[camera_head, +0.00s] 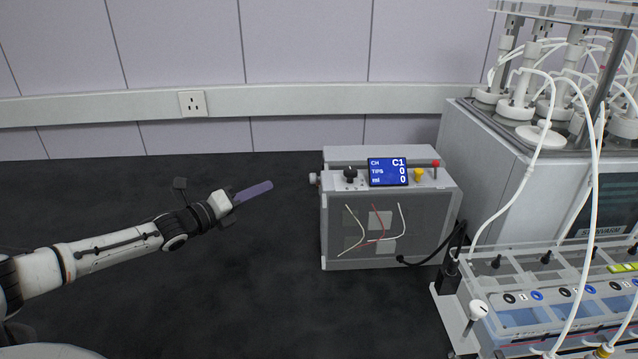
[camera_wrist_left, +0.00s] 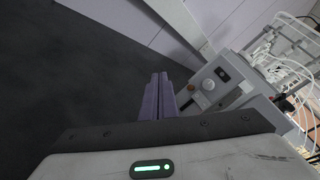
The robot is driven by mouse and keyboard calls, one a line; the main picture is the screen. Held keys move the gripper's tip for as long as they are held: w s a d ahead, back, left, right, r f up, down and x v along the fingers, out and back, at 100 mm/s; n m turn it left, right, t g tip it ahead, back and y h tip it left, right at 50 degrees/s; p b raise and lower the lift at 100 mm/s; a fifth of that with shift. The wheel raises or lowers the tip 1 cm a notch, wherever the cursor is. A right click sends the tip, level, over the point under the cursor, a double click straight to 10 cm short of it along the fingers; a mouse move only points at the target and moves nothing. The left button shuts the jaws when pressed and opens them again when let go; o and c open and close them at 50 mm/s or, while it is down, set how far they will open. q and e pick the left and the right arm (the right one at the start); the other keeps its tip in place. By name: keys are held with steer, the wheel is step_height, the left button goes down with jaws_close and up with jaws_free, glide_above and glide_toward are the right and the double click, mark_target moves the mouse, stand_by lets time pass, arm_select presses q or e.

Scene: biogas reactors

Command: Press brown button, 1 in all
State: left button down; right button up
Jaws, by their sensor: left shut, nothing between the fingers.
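A grey box-shaped device (camera_head: 375,235) with a blue display stands on the dark bench, and it also shows at the right of the left wrist view (camera_wrist_left: 222,88). In the left wrist view, a small round brown button (camera_wrist_left: 191,88) sits on the device's near side face, beside a pale round part (camera_wrist_left: 208,84). In the head view, a small knob (camera_head: 313,179) sticks out of the device's left side; its colour is hard to tell. My left gripper (camera_head: 254,192) is shut and empty, its purple fingers (camera_wrist_left: 158,97) together, left of the device and apart from it. My right gripper is not in view.
The device's top carries a black knob (camera_head: 350,173), a yellow knob (camera_head: 418,175) and a red-tipped post (camera_head: 436,164). A large reactor unit (camera_head: 490,150) with white tubes and a tray rack (camera_head: 520,317) stand at the right. The dark bench (camera_head: 230,290) around my left gripper is clear.

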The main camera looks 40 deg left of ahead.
arm_select(q)
steer(key=shift+w+d+f, duration=0.1)
steer(key=shift+w+d, duration=0.15)
steer(key=w+d+b, duration=0.1)
steer(key=w+d, duration=0.1)
steer(key=w+d+b, duration=0.1)
steer(key=w+d, duration=0.1)
steer(key=d, duration=0.1)
steer(key=shift+w+d+b, duration=0.25)
steer(key=shift+w+b, duration=0.05)
steer(key=shift+w, duration=0.1)
steer(key=shift+w+d, duration=0.3)
steer(key=shift+d, duration=0.1)
stand_by(1.4)
steer(key=shift+w+d, duration=0.3)
steer(key=shift+w+d, duration=0.5)
steer(key=shift+d, duration=0.1)
stand_by(1.1)
steer(key=shift+s+a+p, duration=0.3)
steer(key=shift+s+a, duration=0.5)
steer(key=shift+a, duration=0.1)
